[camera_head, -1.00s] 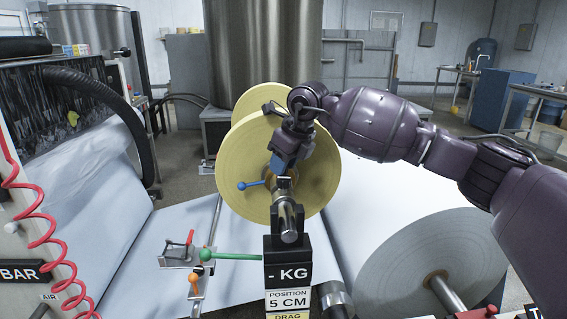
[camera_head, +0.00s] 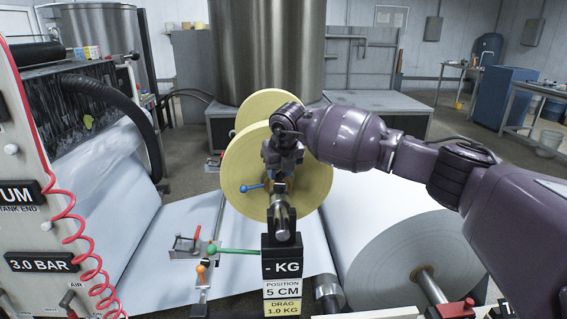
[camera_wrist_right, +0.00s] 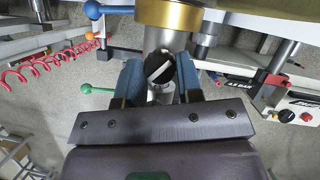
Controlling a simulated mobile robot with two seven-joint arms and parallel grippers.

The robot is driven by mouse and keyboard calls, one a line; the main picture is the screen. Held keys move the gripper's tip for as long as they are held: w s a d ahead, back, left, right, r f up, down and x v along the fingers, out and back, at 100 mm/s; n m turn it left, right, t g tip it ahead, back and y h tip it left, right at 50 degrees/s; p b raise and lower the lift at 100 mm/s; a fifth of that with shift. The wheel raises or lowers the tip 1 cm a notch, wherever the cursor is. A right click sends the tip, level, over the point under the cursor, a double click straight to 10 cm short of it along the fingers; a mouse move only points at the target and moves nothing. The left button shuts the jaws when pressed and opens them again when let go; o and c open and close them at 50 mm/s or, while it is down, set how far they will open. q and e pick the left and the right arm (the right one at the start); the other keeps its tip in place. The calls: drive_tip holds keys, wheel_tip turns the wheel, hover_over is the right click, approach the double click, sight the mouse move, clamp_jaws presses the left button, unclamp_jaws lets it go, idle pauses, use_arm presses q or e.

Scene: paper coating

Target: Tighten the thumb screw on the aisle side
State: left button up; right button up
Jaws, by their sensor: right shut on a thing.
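My right gripper (camera_head: 281,182) reaches down over the near side of the yellow flanged reel (camera_head: 236,175), at the shaft. In the right wrist view its two blue fingers (camera_wrist_right: 160,82) are shut on a dark round thumb screw (camera_wrist_right: 159,68) with a white stripe across its top. A gold-coloured collar (camera_wrist_right: 170,14) and a metal shaft are just beyond it. In the head view the gripper hides most of the screw. The metal shaft end (camera_head: 282,222) points toward me below the gripper. My left gripper is not in view.
A blue-knobbed lever (camera_head: 252,187) sticks out left of the shaft. Below are a green handle (camera_head: 236,251), an orange knob (camera_head: 201,268) and a black KG post (camera_head: 282,266). A large paper roll (camera_head: 400,262) lies right, and a panel with a red coiled hose (camera_head: 75,245) stands left.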

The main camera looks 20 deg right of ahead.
drive_tip(key=shift+a+r+m+h+p, duration=0.1)
drive_tip(key=shift+r+m+h+p, duration=0.35)
drive_tip(key=shift+m+p, duration=0.45)
drive_tip(key=m+h+p, duration=0.1)
drive_tip(key=m, duration=0.1)
drive_tip(key=shift+f+m+p, duration=0.1)
drive_tip(key=shift+m+p, duration=0.2)
drive_tip(key=shift+m, duration=0.1)
drive_tip(key=shift+a+f+m+g+h+p, duration=0.1)
drive_tip(key=shift+m+g+h+p, duration=0.35)
drive_tip(key=shift+m, duration=0.55)
drive_tip(key=m, duration=0.2)
drive_tip(key=m+g+h+p, duration=0.1)
drive_tip(key=m, duration=0.1)
drive_tip(key=shift+w+f, duration=0.1)
drive_tip(key=shift+f, duration=0.1)
drive_tip(key=shift+m, duration=0.4)
